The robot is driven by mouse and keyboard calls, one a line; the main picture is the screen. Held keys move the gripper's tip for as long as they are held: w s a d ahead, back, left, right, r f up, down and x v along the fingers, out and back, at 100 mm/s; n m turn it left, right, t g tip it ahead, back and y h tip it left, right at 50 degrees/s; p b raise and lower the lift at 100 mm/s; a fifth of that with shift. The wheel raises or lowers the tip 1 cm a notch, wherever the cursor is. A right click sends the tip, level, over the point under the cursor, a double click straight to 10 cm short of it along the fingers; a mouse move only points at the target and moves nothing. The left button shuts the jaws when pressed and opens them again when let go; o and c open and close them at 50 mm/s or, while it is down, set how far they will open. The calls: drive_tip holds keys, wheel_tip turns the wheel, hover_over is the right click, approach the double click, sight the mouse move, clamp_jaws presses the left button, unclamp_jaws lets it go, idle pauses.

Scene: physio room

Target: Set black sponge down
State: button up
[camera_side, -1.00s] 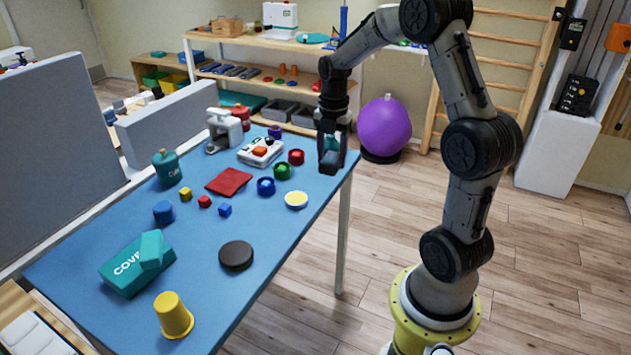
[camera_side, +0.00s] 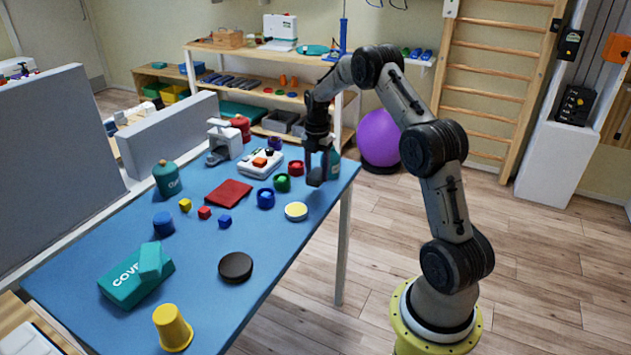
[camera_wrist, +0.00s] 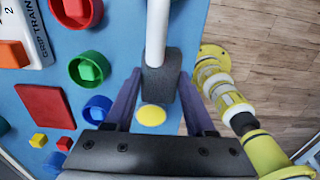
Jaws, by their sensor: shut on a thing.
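In the wrist view, my gripper (camera_wrist: 160,88) is shut on the black sponge (camera_wrist: 162,72), a dark grey block between the two fingers. A white rod (camera_wrist: 157,25) runs from the block towards the top of that picture. In the side view, my gripper (camera_side: 319,168) points down over the far right end of the blue table (camera_side: 205,265), close to its right edge. A dark block shows at its tips, with a teal patch beside it. I cannot tell whether the sponge touches the table.
Left of my gripper are red (camera_side: 295,168), green (camera_side: 282,183) and blue (camera_side: 265,198) cups and a white device (camera_side: 260,163). A white-and-yellow disc (camera_side: 296,211) lies nearer the camera. A black disc (camera_side: 235,267) lies farther forward. Blue table between the discs is bare.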

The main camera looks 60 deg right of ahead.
sight(316, 181)
drive_tip(key=shift+w+d+f, duration=0.2)
drive_tip(key=shift+w+f, duration=0.05)
drive_tip(key=shift+f, duration=0.15)
drive_tip(key=shift+w+d+f, duration=0.1)
drive_tip(key=shift+f, duration=1.6)
drive_tip(key=shift+f, duration=0.15)
drive_tip(key=o, duration=1.3)
